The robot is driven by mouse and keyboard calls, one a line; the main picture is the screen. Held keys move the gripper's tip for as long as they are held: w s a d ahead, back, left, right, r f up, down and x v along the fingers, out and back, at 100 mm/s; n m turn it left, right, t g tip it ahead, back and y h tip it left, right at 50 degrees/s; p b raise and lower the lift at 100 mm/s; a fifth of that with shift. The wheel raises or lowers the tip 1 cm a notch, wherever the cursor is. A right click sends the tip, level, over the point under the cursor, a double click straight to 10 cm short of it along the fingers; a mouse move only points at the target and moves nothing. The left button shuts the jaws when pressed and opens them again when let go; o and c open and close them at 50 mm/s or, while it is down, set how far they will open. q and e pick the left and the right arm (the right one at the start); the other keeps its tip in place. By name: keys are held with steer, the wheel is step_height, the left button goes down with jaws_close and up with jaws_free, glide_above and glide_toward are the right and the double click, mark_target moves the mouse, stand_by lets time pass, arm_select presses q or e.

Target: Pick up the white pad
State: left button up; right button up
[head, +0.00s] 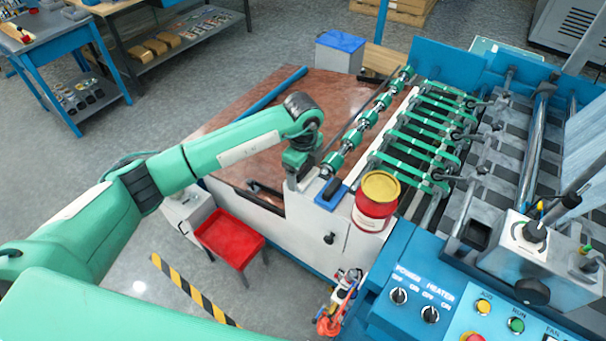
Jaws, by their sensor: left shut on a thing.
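My left gripper (297,181) points down over the near left end of the white machine housing (305,230). Its fingers are small and partly hidden by the wrist. It is shut on a small pale thing, which I take to be the white pad. The pad's outline barely stands out from the white housing behind it, and I cannot tell whether it touches the housing top. A blue pad (325,203) with a dark piece on it lies just right of the gripper. My right gripper is not in view.
A red tin with a yellow lid (377,201) stands right of the blue pad. The roller shaft with green rings (350,141) runs behind the gripper. A brown board (225,150) lies left, a red tray (230,238) below it. The control panel (440,295) is at front right.

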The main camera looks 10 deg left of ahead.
arm_select(q)
steer(key=shift+r+b, duration=0.3)
steer(key=shift+r, duration=0.25)
step_height(320, 180, up, 19)
steer(key=b, duration=0.4)
steer(key=shift+b, duration=0.35)
